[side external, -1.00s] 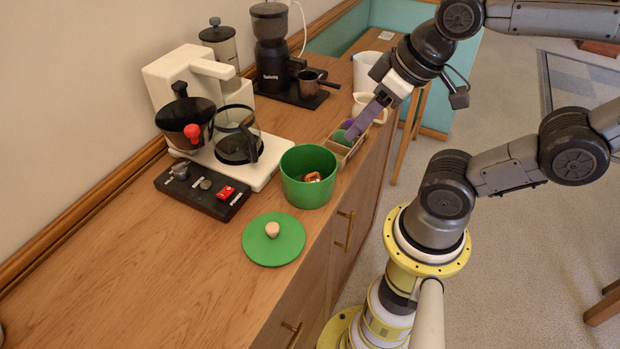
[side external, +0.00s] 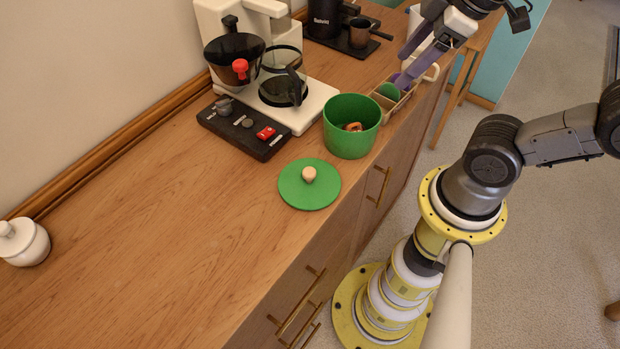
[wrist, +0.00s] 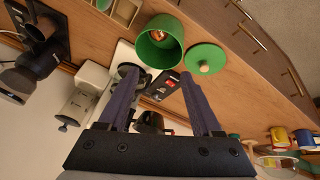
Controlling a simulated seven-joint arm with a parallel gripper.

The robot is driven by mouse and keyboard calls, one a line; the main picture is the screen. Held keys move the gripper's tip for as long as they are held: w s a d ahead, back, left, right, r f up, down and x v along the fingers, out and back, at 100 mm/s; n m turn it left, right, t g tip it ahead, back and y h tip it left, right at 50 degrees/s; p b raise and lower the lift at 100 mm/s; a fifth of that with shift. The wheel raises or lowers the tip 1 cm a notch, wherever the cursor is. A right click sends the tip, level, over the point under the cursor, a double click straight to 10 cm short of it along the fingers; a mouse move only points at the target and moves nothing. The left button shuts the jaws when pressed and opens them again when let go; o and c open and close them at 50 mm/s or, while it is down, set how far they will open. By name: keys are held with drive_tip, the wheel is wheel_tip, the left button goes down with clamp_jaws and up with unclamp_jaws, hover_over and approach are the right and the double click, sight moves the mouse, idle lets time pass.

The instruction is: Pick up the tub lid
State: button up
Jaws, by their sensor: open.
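The tub lid is a flat green disc (side external: 309,186) with a pale round knob, lying knob-up on the wooden counter in the side external view. It also shows in the wrist view (wrist: 205,58), right of the green tub. The open green tub (side external: 351,128) stands just behind the lid, with a small orange-brown item inside. My gripper (side external: 405,68) is open and empty, its purple fingers above the small divided box, beyond the tub and away from the lid. In the wrist view the two fingers (wrist: 159,78) are spread wide with nothing between them.
A black switch box (side external: 243,126) and a white coffee maker (side external: 310,101) stand left of the tub. The divided box (side external: 389,99) sits right of it, near the counter edge. A white lidded jar (side external: 24,242) is at far left. The counter left of the lid is clear.

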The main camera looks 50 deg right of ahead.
drive_tip(key=w+a+n+g, duration=0.3)
drive_tip(key=w+a+n, duration=0.35)
drive_tip(key=n, duration=0.25)
drive_tip(key=n+g, duration=0.2)
drive_tip(key=n, duration=0.2)
hover_over(309, 171)
wheel_tip(309, 171, down, 4)
drive_tip(key=f, duration=0.8)
drive_tip(key=shift+d, duration=0.35)
drive_tip(key=shift+a+f, duration=0.2)
drive_tip(key=shift+f, duration=1.15)
drive_tip(key=shift+a+f, duration=0.15)
drive_tip(key=shift+f, duration=1.2)
drive_tip(key=shift+c, duration=0.3)
clamp_jaws()
